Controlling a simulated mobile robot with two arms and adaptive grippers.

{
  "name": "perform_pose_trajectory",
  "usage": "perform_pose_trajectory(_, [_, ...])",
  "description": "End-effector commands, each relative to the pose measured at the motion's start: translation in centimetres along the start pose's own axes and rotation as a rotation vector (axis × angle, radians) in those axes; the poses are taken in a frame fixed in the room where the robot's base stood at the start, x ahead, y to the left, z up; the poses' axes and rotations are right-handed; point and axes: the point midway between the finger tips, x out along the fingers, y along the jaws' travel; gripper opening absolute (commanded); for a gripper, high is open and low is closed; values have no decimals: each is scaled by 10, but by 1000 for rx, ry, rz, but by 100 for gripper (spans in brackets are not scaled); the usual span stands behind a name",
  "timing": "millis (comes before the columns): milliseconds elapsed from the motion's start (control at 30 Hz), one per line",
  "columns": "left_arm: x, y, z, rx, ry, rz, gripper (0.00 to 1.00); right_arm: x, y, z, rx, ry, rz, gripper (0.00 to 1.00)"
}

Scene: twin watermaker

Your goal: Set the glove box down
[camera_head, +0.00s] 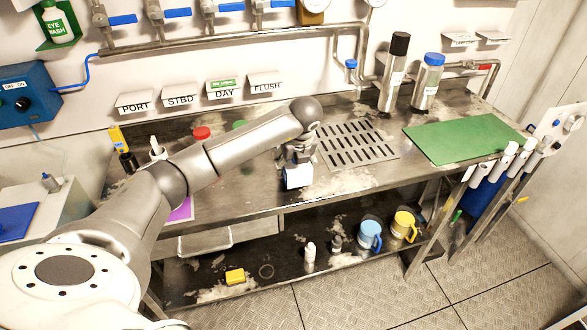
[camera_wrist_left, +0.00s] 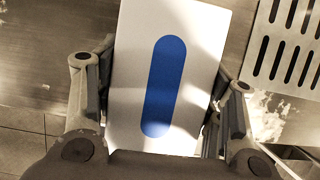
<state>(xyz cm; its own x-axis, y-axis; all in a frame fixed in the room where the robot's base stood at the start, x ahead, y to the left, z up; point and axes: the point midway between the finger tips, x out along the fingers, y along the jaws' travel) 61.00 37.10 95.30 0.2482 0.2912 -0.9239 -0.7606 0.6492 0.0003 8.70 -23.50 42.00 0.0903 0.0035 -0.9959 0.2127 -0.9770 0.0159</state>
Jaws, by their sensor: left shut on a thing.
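The glove box (camera_wrist_left: 190,85) is white with a long blue oval on its face. It shows in the left wrist view between the two fingers of my left gripper (camera_wrist_left: 160,105), which is shut on it. In the head view the box (camera_head: 292,182) is a small white and blue shape at the front edge of the bench (camera_head: 345,183), below my left gripper (camera_head: 298,160). I cannot tell whether the box touches the bench top. My right gripper is not in view.
A slotted drain plate (camera_head: 350,145) lies right of the gripper, with a green mat (camera_head: 465,138) farther right. Two bottles (camera_head: 395,75) (camera_head: 428,82) stand at the back. A red lid (camera_head: 201,133) and a green lid (camera_head: 240,125) are behind my arm. A lower shelf holds mugs (camera_head: 369,236).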

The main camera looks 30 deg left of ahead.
Motion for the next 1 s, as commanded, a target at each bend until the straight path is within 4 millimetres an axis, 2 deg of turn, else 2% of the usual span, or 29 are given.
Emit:
perform_pose_trajectory(67, [7,-1,2,-1,2,4,34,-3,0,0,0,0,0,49])
perform_pose_trajectory(133, [16,0,-4,1,4,5,34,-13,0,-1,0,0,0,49])
perform_pose_trajectory(267, [29,-1,-9,0,2,2,34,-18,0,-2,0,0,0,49])
perform_pose_trajectory(500, [33,-1,-10,0,0,1,34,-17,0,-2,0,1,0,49])
perform_pose_trajectory(533, [34,-1,-11,0,1,1,66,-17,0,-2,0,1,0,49])
perform_pose_trajectory(667, [34,-1,-11,0,1,1,83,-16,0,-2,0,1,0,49])
perform_pose_trajectory(1000, [33,-1,-10,0,1,1,84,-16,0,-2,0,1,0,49])
